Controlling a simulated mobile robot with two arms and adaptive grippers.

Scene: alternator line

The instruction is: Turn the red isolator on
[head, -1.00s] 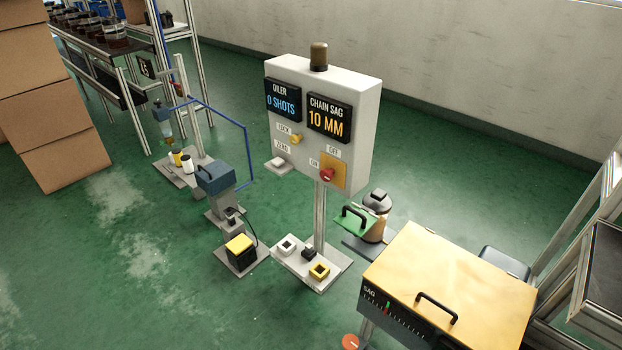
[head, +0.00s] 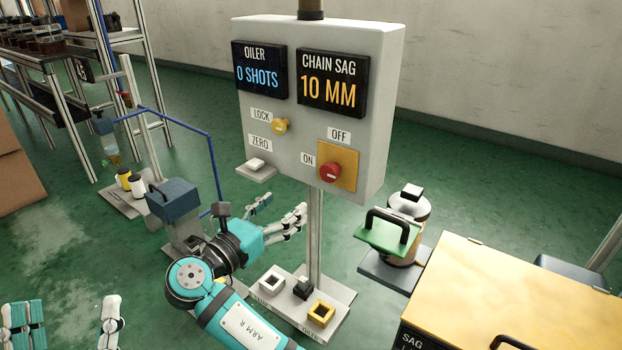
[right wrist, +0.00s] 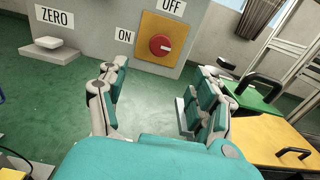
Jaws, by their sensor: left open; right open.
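The red isolator (head: 331,172) is a round red knob on a yellow plate at the lower right of the grey panel's front. An OFF label sits above it and an ON label to its left. In the right wrist view the knob (right wrist: 160,44) shows a pale bar across its face, ahead of and between the fingers. My right gripper (head: 280,214) is open and empty, below and left of the knob, apart from the panel; its fingers also show in the right wrist view (right wrist: 158,98). My left gripper (head: 70,322) is open and empty at the lower left, fingers only partly in view.
The grey panel (head: 219,118) carries a yellow LOCK knob (head: 280,126), a white ZERO button (head: 257,164) and two displays.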

